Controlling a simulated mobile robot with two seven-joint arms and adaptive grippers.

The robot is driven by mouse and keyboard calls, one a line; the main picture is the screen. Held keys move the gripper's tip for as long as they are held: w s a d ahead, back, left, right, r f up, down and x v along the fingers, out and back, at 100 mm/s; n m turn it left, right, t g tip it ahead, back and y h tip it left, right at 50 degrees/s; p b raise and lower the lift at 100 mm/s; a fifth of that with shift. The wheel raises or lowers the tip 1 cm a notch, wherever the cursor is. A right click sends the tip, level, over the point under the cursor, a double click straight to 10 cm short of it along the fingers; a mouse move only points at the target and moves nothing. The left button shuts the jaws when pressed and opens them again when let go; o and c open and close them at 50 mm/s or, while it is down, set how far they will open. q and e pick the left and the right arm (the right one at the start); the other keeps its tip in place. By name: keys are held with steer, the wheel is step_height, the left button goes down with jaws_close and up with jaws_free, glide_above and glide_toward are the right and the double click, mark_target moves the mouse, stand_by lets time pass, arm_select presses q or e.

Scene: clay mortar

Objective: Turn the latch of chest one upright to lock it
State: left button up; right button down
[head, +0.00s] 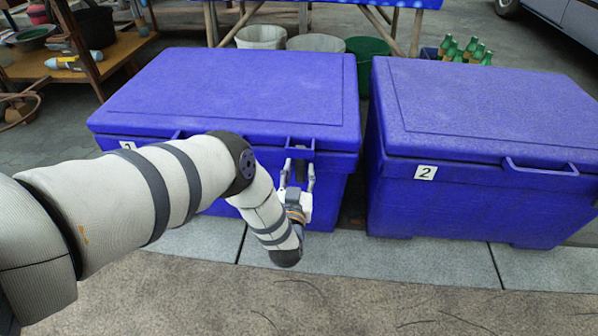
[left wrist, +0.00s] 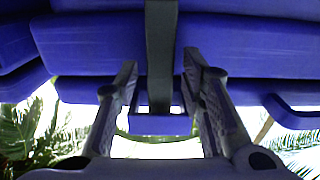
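Chest one (head: 230,85) is the blue lidded chest on the left, with its lid closed. Its number label (head: 127,145) is partly hidden by my left arm. Its latch (head: 300,168) is a dark bar at the right part of the front, under a small blue bracket (head: 300,143). My left gripper (head: 298,172) is at that front, with a finger on each side of the latch. In the left wrist view the latch (left wrist: 161,55) runs upright between the open fingers (left wrist: 160,75), with visible gaps beside it. Contact is not clear. My right gripper is not in view.
Chest two (head: 480,110), blue and labelled 2, stands close on the right, with a narrow gap between. Buckets (head: 315,43) and green bottles (head: 465,50) are behind the chests. Paving and open ground (head: 400,290) lie in front. A wooden shelf (head: 100,60) stands at left.

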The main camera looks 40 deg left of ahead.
arm_select(q)
steer(key=v, duration=1.2)
steer(key=shift+d+f, duration=0.1)
